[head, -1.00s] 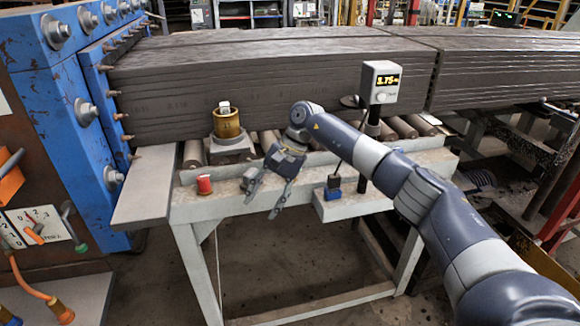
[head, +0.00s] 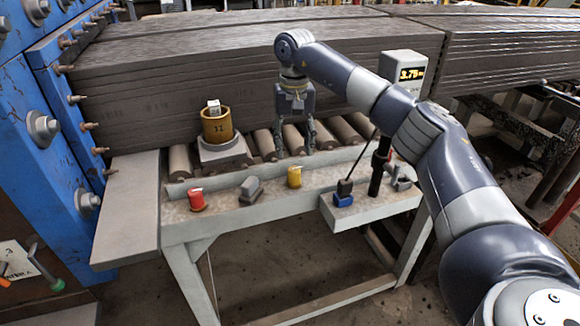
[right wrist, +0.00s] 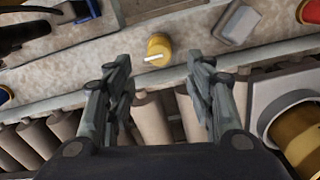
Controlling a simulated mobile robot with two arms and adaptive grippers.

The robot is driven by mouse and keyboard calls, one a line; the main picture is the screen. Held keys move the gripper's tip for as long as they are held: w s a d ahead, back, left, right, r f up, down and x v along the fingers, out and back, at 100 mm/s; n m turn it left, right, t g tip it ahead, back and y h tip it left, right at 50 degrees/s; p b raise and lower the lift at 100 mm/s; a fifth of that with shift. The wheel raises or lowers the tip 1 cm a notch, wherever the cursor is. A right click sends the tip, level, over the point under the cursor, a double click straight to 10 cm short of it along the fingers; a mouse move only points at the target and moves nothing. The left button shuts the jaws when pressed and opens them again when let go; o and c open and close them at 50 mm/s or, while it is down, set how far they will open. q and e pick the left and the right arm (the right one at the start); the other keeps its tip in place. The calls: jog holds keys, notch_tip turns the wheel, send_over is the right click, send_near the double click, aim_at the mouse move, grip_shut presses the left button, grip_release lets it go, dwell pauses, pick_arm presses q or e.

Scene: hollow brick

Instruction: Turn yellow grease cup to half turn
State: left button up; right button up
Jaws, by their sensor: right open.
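The yellow grease cup (head: 294,177) stands on the grey bench ledge, with a pale pointer mark on its top. It also shows in the right wrist view (right wrist: 158,50), beyond and between the fingers, with its white mark pointing left. My right gripper (head: 296,148) is open and empty, pointing down over the rollers behind the yellow cup. In the right wrist view its two fingers (right wrist: 160,85) are spread apart and touch nothing. My left gripper is in neither view now.
A red cup (head: 197,200) and a grey block (head: 250,190) stand left of the yellow cup. A brass cylinder (head: 217,126) stands behind on a grey block. A display post (head: 402,72) and blue-based switch (head: 343,196) are on the right. The clay stack (head: 170,90) rises behind the rollers.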

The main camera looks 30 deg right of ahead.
aim_at(294, 169)
jog(key=f, duration=0.3)
jog(key=shift+s+p, duration=0.4)
notch_tip(294, 169, down, 3)
jog(key=shift+w+f+p, duration=0.1)
jog(key=shift+w+p, duration=0.05)
jog(key=shift+p, duration=0.2)
jog(key=shift+w+f, duration=0.1)
jog(key=shift+f, duration=1.15)
jog(key=shift+c, duration=1.2)
jog(key=c, duration=0.8)
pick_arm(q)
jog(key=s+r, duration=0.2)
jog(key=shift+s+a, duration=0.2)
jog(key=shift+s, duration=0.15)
pick_arm(e)
jog(key=shift+c, duration=0.2)
